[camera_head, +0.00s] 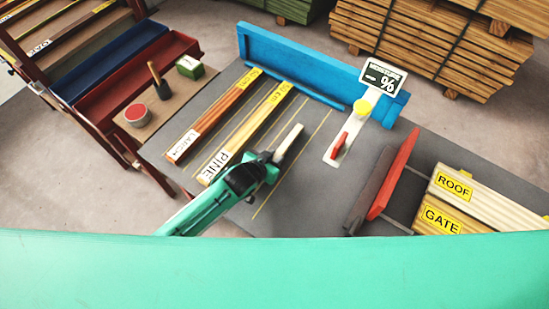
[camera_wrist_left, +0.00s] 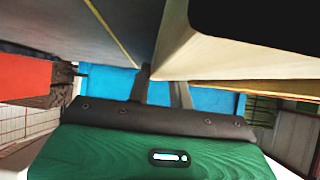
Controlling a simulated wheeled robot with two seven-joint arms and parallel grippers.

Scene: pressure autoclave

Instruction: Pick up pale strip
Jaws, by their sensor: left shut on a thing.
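The pale strip (camera_head: 289,142) is a short, light piece pointing up and to the right from the jaws of my left gripper (camera_head: 270,160). That gripper is shut on its near end, over the middle of the grey table (camera_head: 318,205). The wrist view shows the pale strip (camera_wrist_left: 235,57) large and close at the fingers (camera_wrist_left: 162,83). I cannot tell how far it is above the table. My right gripper is in neither view.
Strips marked LARCH (camera_head: 208,118) and PINE (camera_head: 250,128) lie to the left. A moisture meter (camera_head: 362,115), a red-edged grey piece (camera_head: 385,175) and boards marked ROOF (camera_head: 480,192) and GATE are on the right. A blue ledge (camera_head: 300,62) edges the back.

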